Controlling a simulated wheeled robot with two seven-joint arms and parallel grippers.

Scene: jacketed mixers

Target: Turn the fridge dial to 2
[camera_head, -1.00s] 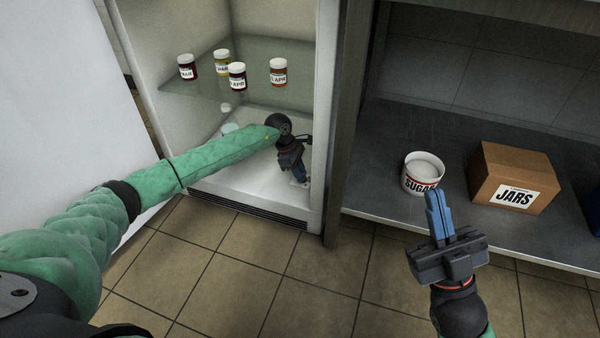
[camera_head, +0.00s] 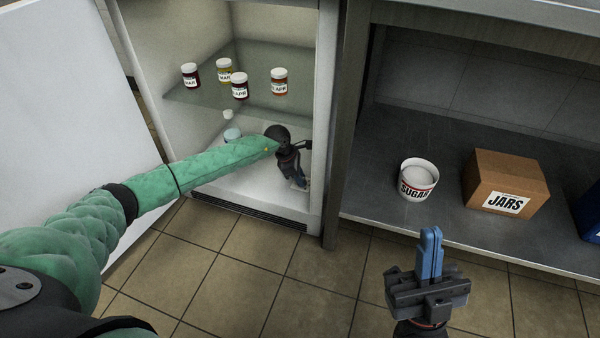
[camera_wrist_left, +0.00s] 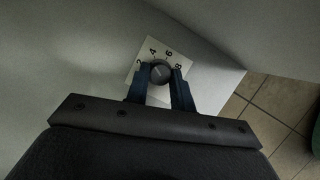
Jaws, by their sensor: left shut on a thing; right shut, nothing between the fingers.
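The fridge dial (camera_wrist_left: 160,73) is a small dark round knob on a white plate (camera_wrist_left: 145,52) marked 2, 4, 6 and 8. It shows in the left wrist view, between the blue fingers of my left gripper (camera_wrist_left: 161,78), which is shut on it. A pale line on the knob is too small to read surely. In the head view my left gripper (camera_head: 298,181) is low inside the open fridge (camera_head: 316,120), near its right wall, and hides the dial. My right gripper (camera_head: 430,242) is shut and empty, in front of the shelf unit.
Several jars (camera_head: 239,86) stand on the fridge's glass shelf (camera_head: 205,95), above my left arm. The fridge door (camera_head: 70,110) is open at left. On the metal shelf (camera_head: 380,205) are a sugar tub (camera_head: 417,190) and a jars box (camera_head: 505,170). The tiled floor is clear.

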